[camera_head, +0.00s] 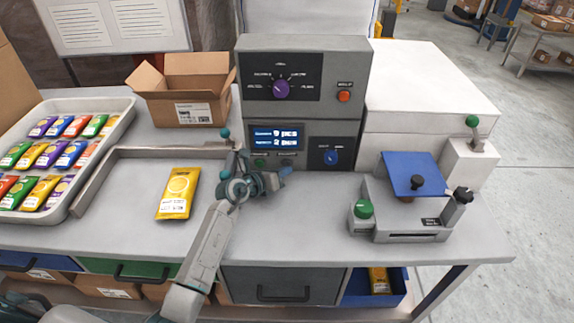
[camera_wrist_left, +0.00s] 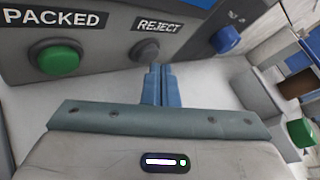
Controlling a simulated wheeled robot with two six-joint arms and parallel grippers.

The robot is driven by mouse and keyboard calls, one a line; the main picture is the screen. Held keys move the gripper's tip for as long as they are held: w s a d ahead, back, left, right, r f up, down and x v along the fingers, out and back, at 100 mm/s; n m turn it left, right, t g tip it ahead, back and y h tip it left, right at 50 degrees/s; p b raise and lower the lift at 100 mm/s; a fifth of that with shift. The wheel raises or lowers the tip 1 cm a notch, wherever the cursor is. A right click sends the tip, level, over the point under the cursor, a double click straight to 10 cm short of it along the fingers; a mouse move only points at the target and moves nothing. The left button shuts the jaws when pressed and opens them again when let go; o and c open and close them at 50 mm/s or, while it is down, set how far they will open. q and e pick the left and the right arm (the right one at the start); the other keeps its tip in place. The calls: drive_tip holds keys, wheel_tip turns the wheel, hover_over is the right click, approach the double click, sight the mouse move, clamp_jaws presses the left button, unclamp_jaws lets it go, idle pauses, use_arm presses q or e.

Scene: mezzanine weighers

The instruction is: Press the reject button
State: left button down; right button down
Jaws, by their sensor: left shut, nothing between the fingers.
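The reject button (camera_wrist_left: 146,52) is a dark grey round button under a REJECT label in the left wrist view. It sits on the lower front of the grey console (camera_head: 352,128), beside the green PACKED button (camera_wrist_left: 57,57). My left gripper (camera_head: 285,171) is shut and empty, low in front of the console. In the left wrist view its blue fingertips (camera_wrist_left: 161,70) point toward the panel, just below and right of the reject button. They look apart from it, though the exact gap is unclear. In the head view the gripper largely hides the button. My right gripper is not in view.
A blue knob (camera_head: 331,157) is right of the buttons, and an orange button (camera_head: 344,96) is higher up. A yellow packet (camera_head: 177,193) lies left of my arm. A blue-plated device (camera_head: 410,174) stands right. The bench between is clear.

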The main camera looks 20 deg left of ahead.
use_arm(q)
drive_tip(key=shift+w+a, duration=0.15)
drive_tip(key=shift+w, duration=0.3)
idle(0.7)
drive_tip(key=shift+s, duration=0.1)
drive_tip(key=shift+s+r+p, duration=0.1)
drive_tip(key=shift+s+p, duration=0.2)
drive_tip(key=shift+p, duration=0.1)
drive_tip(key=shift+s+d, duration=0.25)
drive_tip(key=shift+s, duration=0.15)
drive_tip(key=shift+p, duration=0.3)
drive_tip(key=shift+s+d+p, duration=0.1)
drive_tip(key=shift+s+p, duration=0.2)
drive_tip(key=shift+s, duration=0.05)
drive_tip(key=s+p, duration=0.1)
drive_tip(key=s+d+p, duration=0.1)
drive_tip(key=s, duration=0.1)
drive_tip(key=shift+s, duration=0.55)
